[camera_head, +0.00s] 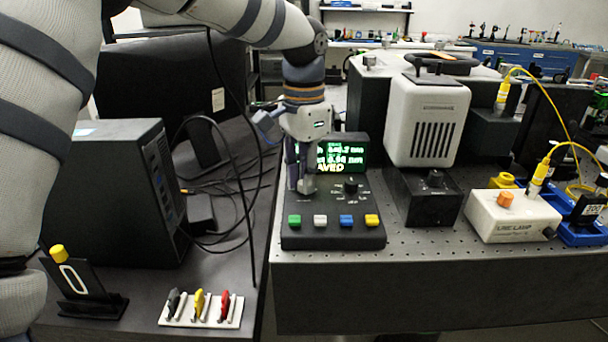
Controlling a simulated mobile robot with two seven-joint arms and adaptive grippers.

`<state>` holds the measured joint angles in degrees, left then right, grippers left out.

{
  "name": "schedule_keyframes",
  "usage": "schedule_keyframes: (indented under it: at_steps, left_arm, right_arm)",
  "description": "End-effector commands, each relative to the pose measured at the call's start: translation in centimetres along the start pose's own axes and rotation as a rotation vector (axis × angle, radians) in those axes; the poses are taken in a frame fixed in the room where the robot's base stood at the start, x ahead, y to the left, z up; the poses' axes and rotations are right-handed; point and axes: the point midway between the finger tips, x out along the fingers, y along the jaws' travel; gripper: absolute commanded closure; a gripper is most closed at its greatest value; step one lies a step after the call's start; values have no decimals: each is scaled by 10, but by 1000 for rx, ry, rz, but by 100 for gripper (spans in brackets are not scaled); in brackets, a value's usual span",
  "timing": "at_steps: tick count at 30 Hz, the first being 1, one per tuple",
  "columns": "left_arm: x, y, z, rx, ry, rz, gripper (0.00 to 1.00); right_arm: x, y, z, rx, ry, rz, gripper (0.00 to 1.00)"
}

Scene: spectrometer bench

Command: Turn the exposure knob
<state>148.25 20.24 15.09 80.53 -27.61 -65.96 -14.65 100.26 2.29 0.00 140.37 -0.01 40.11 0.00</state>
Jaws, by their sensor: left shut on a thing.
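A black control box (333,223) stands at the left front of the optical bench. It has a row of green, white, blue and yellow buttons and a small screen (345,156) with green text and a yellow word ending in "AVED". A black knob (351,186) with a ring of marks shows on the right of its top face. My left gripper (305,186) points down over the left of that face, shut on a knob there that its fingers mostly hide. The labels are too small to read, so I cannot tell which knob is exposure. My right gripper is out of view.
A white lamp box (513,216) and a dark box with a knob (428,199) stand to the right. A computer tower (115,195), a white rack of clips (201,309) and loose cables are on the left desk. The bench's front strip is clear.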

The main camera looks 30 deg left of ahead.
Motion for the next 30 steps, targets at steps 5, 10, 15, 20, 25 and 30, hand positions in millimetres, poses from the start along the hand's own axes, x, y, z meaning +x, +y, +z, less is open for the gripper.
schedule_keyframes:
  at_steps: [5,10,15,20,25,30]
  left_arm:
    - [-1,-1,-1,31,4,-3,100]
    - [-1,-1,-1,39,4,-3,100]
    - [-1,-1,-1,38,4,-3,100]
    - [-1,-1,-1,38,4,-3,69]
    - [-1,0,0,38,3,-2,62]
    - [-2,0,0,38,2,-2,62]
  right_arm:
    - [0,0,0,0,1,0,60]
    - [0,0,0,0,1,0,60]
    - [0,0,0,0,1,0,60]
    - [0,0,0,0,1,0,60]
    - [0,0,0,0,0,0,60]
    - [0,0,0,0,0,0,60]
